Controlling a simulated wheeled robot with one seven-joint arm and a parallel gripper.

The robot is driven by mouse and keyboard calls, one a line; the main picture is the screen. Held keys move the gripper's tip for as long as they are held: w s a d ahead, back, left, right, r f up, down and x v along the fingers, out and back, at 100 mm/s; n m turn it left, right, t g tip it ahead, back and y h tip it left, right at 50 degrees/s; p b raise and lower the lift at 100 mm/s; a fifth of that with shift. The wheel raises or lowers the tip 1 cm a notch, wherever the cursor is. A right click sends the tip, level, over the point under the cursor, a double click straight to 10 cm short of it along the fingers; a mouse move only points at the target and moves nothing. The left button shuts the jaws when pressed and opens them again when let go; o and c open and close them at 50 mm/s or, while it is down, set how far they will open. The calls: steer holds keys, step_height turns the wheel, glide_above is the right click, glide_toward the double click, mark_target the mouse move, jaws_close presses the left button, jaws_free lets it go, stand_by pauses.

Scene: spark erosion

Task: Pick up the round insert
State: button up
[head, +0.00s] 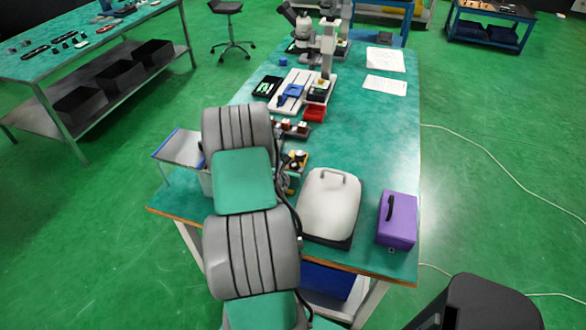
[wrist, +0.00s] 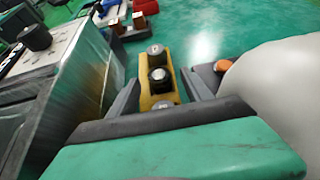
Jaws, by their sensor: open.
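A yellow holder (wrist: 146,99) stands on the green bench, seen in the middle of the wrist view. Round pieces sit in a row on it: a grey-topped one (wrist: 156,51) at the far end, a dark one (wrist: 160,78) in the middle and a grey one (wrist: 163,103) nearest me. I cannot tell which is the round insert. My gripper (wrist: 160,98) is open, with one dark finger on each side of the holder; contact is unclear.
A metal box (wrist: 60,85) stands close on the left, with a dark knob (wrist: 36,37) on top. A white domed cover (head: 329,201) is close on the right, then a purple case (head: 397,220). A red tray (head: 315,113) lies farther back. The bench's right middle is clear.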

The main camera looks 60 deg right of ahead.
steer(key=x, duration=0.3)
steer(key=shift+w, duration=0.1)
steer(key=shift+a+r, duration=0.1)
steer(key=shift+c, duration=0.4)
jaws_close()
